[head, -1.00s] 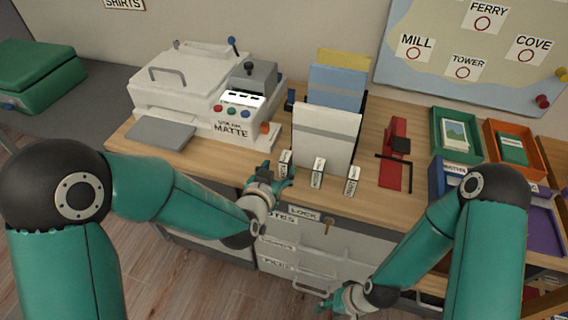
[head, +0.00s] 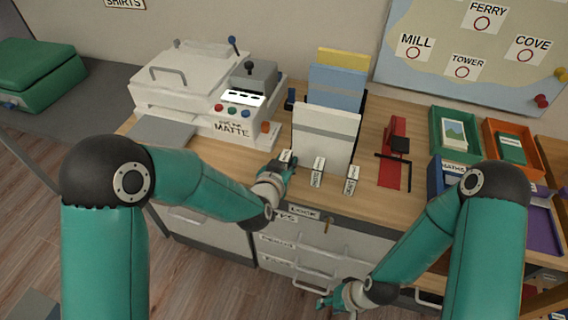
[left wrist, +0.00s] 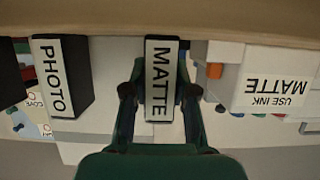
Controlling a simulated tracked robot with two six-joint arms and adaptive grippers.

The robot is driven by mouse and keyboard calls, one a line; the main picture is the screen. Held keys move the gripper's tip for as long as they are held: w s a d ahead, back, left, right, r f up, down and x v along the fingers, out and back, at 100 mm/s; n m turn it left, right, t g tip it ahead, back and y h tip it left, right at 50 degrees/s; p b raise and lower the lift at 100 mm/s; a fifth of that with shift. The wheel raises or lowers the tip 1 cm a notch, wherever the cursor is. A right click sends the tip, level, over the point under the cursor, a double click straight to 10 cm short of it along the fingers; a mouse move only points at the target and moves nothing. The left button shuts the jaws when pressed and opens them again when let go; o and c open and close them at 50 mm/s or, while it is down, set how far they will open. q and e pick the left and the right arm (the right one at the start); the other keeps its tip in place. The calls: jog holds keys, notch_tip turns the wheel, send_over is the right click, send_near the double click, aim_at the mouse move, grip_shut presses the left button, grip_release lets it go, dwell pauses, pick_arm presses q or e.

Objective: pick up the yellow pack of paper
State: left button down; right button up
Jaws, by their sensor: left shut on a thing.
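The yellow pack of paper (head: 343,58) stands upright at the back of a row of packs on the desk, mostly hidden behind a blue pack (head: 337,86) and a white pack (head: 325,133). My left gripper (head: 281,167) is low at the desk's front edge, in front and left of the white pack, apart from the yellow pack. In the left wrist view its fingers (left wrist: 160,98) are shut on a small black block with a white MATTE label (left wrist: 161,72). My right gripper (head: 333,299) hangs low before the drawers; its jaws are too small to read.
Two more label blocks (head: 318,172) stand before the packs; one reads PHOTO (left wrist: 55,75). A white printer (head: 190,92) is at left, a red tool (head: 392,155) at right, then green (head: 452,135) and orange (head: 515,140) trays. Drawers (head: 300,250) are below.

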pick_arm(q)
jog(key=shift+r, duration=0.15)
notch_tip(320, 180, up, 15)
jog(key=p, duration=0.2)
notch_tip(320, 180, up, 13)
jog(key=p, duration=0.7)
send_over(286, 155)
jog(key=shift+f, duration=0.25)
notch_tip(286, 155, down, 23)
jog(key=b, duration=0.8)
jog(key=shift+r+b, duration=0.2)
jog(key=shift+b, duration=0.15)
jog(key=shift+w+f+b, duration=0.1)
jog(key=shift+f+b, duration=0.25)
jog(key=shift+f, duration=2.1)
